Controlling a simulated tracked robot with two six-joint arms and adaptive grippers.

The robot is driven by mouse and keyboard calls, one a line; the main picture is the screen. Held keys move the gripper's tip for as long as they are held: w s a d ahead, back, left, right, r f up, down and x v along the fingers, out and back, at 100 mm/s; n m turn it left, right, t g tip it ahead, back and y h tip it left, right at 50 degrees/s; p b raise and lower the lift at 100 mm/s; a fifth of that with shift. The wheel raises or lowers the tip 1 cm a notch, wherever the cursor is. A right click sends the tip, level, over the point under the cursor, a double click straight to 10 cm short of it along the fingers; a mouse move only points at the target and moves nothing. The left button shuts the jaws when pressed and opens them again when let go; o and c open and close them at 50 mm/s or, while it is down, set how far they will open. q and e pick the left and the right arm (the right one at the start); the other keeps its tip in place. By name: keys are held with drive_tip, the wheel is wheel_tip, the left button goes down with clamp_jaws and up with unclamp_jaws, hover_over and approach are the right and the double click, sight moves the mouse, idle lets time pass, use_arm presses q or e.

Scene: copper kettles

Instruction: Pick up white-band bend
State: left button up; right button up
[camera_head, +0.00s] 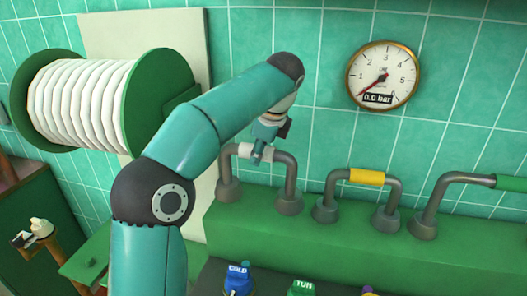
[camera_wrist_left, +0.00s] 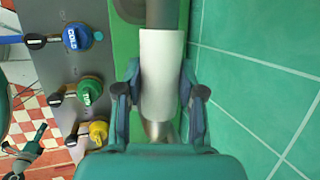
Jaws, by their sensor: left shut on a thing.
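The white-band bend (camera_head: 289,172) is a grey bent pipe with a white band. Its two feet rest at the left end of the green ledge. My left gripper (camera_head: 262,150) reaches down onto the band from above and is shut on it. In the left wrist view, the white band (camera_wrist_left: 161,65) lies between the two fingers of my left gripper (camera_wrist_left: 161,98). The finger partly hides the band in the head view. A small teal and dark shape at the lower left of the wrist view may be my right arm, but its fingers are not clear.
A yellow-band bend (camera_head: 367,177) and a green-band bend (camera_head: 462,180) stand to the right on the green ledge (camera_head: 340,250). A gauge (camera_head: 383,75) reading 0.0 bar hangs on the tiled wall. A hose reel (camera_head: 80,100) is at left. Blue, green and yellow knobs sit in front.

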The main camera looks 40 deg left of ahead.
use_arm(q)
drive_tip(key=s+d+b, duration=0.4)
drive_tip(key=s+d, duration=0.2)
drive_tip(key=s, duration=0.6)
drive_tip(key=shift+s+d, duration=0.2)
drive_tip(key=shift+d, duration=0.2)
